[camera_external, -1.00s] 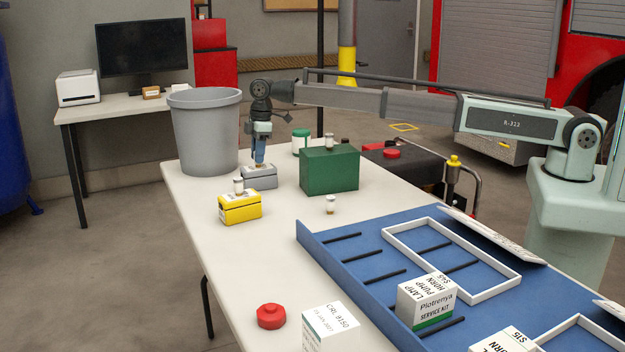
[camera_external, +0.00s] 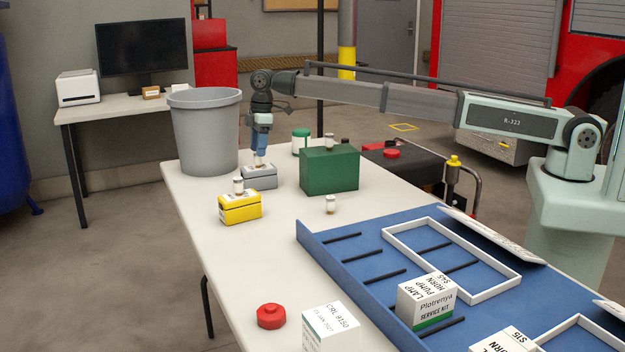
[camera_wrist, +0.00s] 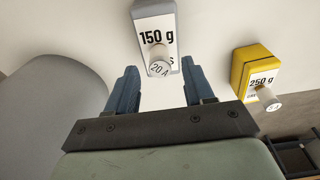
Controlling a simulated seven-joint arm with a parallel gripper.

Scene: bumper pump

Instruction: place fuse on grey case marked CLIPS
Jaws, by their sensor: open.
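The grey case (camera_external: 259,181) stands on the white table beside the bin. In the wrist view its label reads "150 g", with the word below mostly hidden. A small white fuse marked "20 A" (camera_wrist: 159,67) stands on top of the grey case; its top also shows in the external view (camera_external: 259,163). My gripper (camera_external: 260,154) points down just above the fuse. In the wrist view its blue fingers (camera_wrist: 158,72) are spread, one on each side of the fuse with gaps between, so it holds nothing.
A yellow case (camera_external: 238,211) with a fuse on top (camera_external: 238,186) stands in front. A green box (camera_external: 330,173) with small items on it stands to the right. A grey bin (camera_external: 204,140) is close on the left. Another fuse (camera_external: 331,204) stands on the table.

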